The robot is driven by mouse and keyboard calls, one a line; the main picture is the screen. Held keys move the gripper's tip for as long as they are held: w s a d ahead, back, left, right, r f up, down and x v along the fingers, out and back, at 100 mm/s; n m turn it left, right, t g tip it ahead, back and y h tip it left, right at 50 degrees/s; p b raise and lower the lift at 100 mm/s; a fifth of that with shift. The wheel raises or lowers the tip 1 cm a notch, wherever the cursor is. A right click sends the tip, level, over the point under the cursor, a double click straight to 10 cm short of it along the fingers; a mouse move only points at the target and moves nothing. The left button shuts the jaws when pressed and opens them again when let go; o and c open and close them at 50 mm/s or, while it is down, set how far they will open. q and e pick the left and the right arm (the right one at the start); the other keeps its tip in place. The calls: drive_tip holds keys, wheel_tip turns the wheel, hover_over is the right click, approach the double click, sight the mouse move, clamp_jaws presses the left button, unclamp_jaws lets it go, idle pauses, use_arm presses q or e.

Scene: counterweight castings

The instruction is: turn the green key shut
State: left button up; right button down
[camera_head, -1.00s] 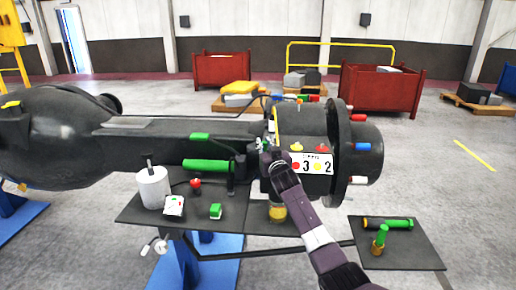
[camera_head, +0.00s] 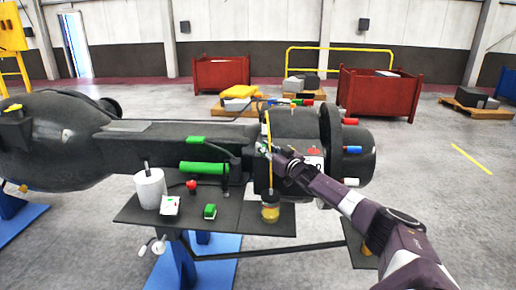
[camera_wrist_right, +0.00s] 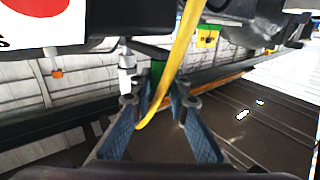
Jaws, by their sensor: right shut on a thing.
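My right gripper (camera_head: 264,149) reaches in from the lower right to the dark neck of the big casting. It is shut at the green key (camera_wrist_right: 157,72), a small green piece that shows between its fingertips in the right wrist view (camera_wrist_right: 160,98). In the head view the key is very small and mostly hidden by the fingers, so its exact angle cannot be told. A yellow strap (camera_wrist_right: 180,55) hangs across the fingers and covers part of the key. My left gripper is not in view.
The black casting (camera_head: 285,125) carries coloured knobs and a number plate. A long green handle (camera_head: 204,168) lies left of my gripper. A black shelf (camera_head: 240,222) below holds a white cup (camera_head: 150,190), a green block (camera_head: 210,212) and a yellow jar (camera_head: 270,212).

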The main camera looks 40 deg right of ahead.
drive_tip(key=shift+d+r, duration=0.15)
drive_tip(key=shift+r, duration=0.05)
drive_tip(key=c, duration=2.1)
unclamp_jaws()
drive_tip(key=shift+o, duration=1.4)
drive_tip(key=shift+w+d+f, duration=0.1)
drive_tip(key=shift+w+f, duration=0.1)
drive_tip(key=shift+f, duration=0.15)
drive_tip(key=shift+s, duration=0.1)
drive_tip(key=v, duration=1.2)
drive_tip(key=shift+f, duration=0.1)
